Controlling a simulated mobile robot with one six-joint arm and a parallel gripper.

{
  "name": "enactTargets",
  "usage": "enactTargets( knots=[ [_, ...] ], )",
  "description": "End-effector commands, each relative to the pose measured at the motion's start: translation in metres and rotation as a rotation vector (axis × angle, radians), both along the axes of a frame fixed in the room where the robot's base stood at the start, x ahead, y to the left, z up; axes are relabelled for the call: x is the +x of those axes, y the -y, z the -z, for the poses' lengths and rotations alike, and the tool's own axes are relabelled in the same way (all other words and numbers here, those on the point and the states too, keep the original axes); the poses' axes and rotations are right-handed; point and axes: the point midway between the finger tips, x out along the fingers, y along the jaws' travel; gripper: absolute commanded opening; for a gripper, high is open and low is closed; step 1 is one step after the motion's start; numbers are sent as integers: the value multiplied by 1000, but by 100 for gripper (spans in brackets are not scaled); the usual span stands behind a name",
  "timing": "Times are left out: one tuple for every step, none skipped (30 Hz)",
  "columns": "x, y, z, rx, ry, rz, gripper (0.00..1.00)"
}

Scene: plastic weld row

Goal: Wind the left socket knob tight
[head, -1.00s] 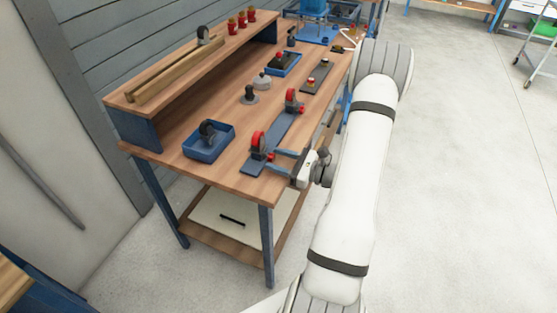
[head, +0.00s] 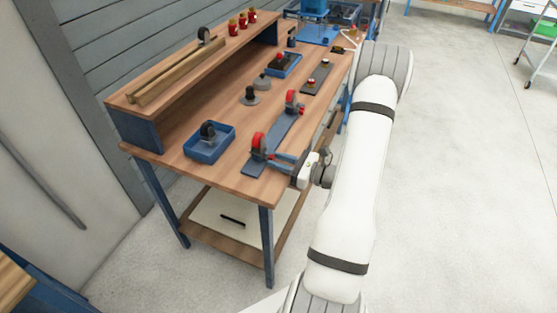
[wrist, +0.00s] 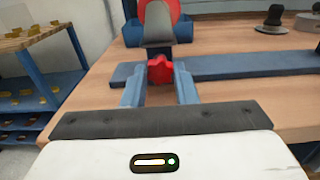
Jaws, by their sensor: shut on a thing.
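The left socket knob is a red lobed knob (wrist: 160,70), low on the front of the left socket, below a grey caster bracket (wrist: 158,28) and red wheel. In the head view that red wheel (head: 258,141) stands at the near end of a long blue-grey base bar (head: 280,132). My gripper (wrist: 160,88) comes in from the front edge of the bench. Its two blue fingers lie on either side of the knob and are shut on it. The gripper also shows in the head view (head: 279,160). The knob's thread is hidden.
A second red wheel (head: 290,97) stands at the far end of the bar. A blue tray (head: 190,154) with a caster is to the left. Grey-black round parts (head: 249,96) and another tray (head: 296,68) lie farther back. A raised shelf (head: 180,66) runs along the wall.

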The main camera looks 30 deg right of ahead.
Motion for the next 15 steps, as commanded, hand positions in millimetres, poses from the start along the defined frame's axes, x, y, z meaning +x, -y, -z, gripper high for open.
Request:
enactTargets(
  knots=[
    [-1,-1,-1,26,-23,-3,3],
    [-1,-1,-1,45,-37,-3,3],
    [-1,-1,-2,69,-56,-3,3],
    [-1,-1,-2,87,-70,-3,3],
    [-1,-1,-2,107,-86,-3,3],
    [-1,-1,-2,133,-107,-3,3],
    [-1,-1,-2,153,-123,-2,3],
    [-1,-1,-2,171,-137,-2,3],
    [-1,-1,-2,196,-157,-2,3],
    [-1,-1,-2,215,-171,-2,3],
    [-1,-1,-2,233,-186,-2,3],
    [-1,-1,-1,257,-204,-2,3],
    [-1,-1,-1,274,-218,-2,3],
    [-1,-1,-1,291,-230,-2,3],
    [-1,-1,-1,311,-246,-2,3]
  ],
)
